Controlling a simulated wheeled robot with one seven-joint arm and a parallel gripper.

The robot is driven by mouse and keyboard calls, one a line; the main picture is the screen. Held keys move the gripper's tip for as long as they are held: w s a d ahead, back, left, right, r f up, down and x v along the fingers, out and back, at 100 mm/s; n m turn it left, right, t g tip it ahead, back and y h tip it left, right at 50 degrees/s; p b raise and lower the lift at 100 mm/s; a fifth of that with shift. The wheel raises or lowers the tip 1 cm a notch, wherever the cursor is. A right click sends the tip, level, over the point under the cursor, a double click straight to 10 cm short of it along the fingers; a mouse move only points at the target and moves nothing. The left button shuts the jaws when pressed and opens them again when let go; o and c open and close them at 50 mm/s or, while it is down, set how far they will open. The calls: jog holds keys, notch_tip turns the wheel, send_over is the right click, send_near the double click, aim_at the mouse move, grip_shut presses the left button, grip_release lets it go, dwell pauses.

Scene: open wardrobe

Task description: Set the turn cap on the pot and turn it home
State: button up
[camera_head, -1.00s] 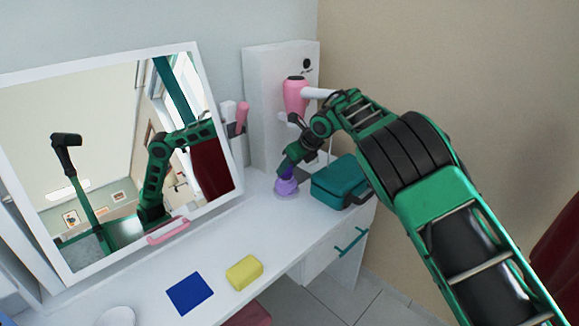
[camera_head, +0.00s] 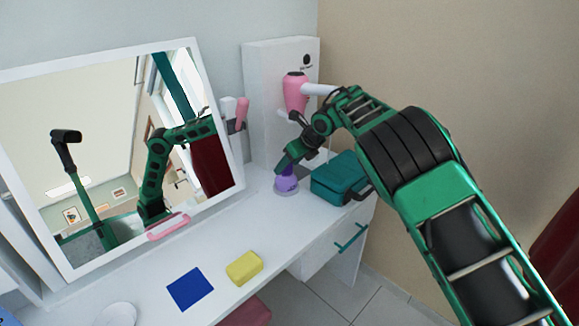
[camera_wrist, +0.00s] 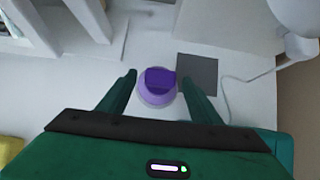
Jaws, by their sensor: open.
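The pot (camera_head: 286,191) is a low, pale purple round vessel on the white tabletop near the back right. The darker purple turn cap (camera_wrist: 160,79) sits on top of the pot (camera_wrist: 157,98) in the wrist view. My gripper (camera_head: 284,168) is just above the pot in the head view and hides part of the cap. In the wrist view my gripper (camera_wrist: 157,78) is open, with one finger on each side of the cap and a gap to both. I cannot tell how far the cap is turned.
A teal case (camera_head: 338,180) stands close to the right of the pot. A pink hair dryer (camera_head: 296,93) hangs on the white panel behind. A mirror (camera_head: 110,160) stands at left. A yellow block (camera_head: 244,268) and blue square (camera_head: 190,289) lie in front. A grey square (camera_wrist: 198,75) lies beside the pot.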

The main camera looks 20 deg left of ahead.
jog(key=v, duration=1)
